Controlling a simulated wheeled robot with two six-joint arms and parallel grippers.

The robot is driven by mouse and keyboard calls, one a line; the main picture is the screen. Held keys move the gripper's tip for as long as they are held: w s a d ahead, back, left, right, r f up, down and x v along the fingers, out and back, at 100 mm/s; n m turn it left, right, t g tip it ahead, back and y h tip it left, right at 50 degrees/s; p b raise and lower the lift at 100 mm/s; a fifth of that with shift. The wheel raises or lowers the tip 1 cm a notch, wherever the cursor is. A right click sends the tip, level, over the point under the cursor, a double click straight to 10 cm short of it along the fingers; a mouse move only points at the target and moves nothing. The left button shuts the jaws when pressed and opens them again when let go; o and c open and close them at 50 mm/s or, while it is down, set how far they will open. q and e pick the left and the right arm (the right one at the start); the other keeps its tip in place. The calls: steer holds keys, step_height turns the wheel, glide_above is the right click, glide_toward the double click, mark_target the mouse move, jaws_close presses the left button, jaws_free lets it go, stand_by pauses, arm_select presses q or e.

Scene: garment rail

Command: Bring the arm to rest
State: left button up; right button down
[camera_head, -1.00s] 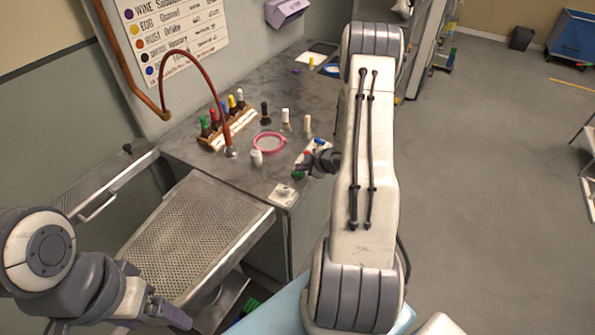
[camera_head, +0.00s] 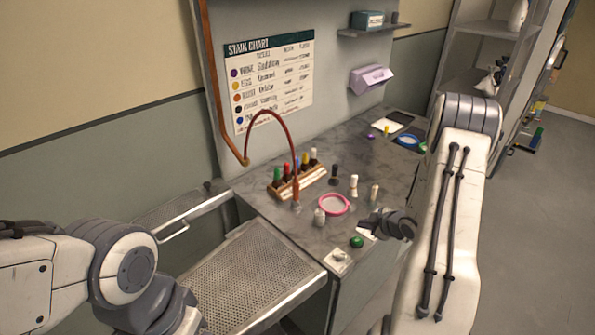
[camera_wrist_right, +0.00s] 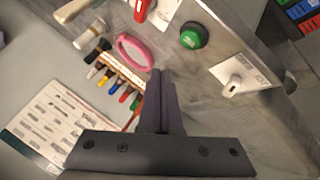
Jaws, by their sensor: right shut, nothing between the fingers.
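My right arm comes down the right side of the head view. Its gripper (camera_head: 368,222) is over the front right part of the grey marbled counter (camera_head: 262,205), shut and empty. In the right wrist view the two dark fingers (camera_wrist_right: 162,75) lie together with nothing between them. A green-topped round item (camera_head: 357,241) is just below and left of the gripper; it also shows in the wrist view (camera_wrist_right: 193,36). My left arm enters at the lower left of the head view, but its gripper is out of frame.
Around the gripper stand a pink ring (camera_head: 333,205), several small bottles, a bottle rack (camera_head: 300,184) and a white switch plate (camera_head: 338,261). A red hose (camera_head: 272,117) arches over the counter. A perforated board (camera_head: 245,275) lies left. Open floor (camera_head: 545,180) is at the right.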

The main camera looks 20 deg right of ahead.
steer(key=shift+w+a+r, duration=0.15)
steer(key=shift+w+a, duration=0.1)
steer(key=a+r+m+g, duration=0.1)
steer(key=a+r, duration=0.3)
steer(key=a, duration=0.4)
steer(key=s+a+r+g+h+b, duration=0.1)
steer(key=a+r+g, duration=0.1)
steer(key=a+r, duration=0.35)
steer(key=a+r+m+g, duration=0.1)
steer(key=a+r, duration=0.2)
steer(key=a, duration=0.6)
steer(key=s+a+r+g, duration=0.1)
steer(key=s+a, duration=0.4)
steer(key=s, duration=0.3)
steer(key=s+a+r+g+y+b, duration=0.1)
steer(key=s+a+r+g, duration=0.1)
steer(key=s+a, duration=0.3)
steer(key=s+a+r+g, duration=0.2)
steer(key=s+a, duration=0.3)
steer(key=s, duration=0.8)
steer(key=shift+a+m, duration=0.2)
steer(key=shift+m, duration=0.1)
steer(key=shift+r, duration=0.1)
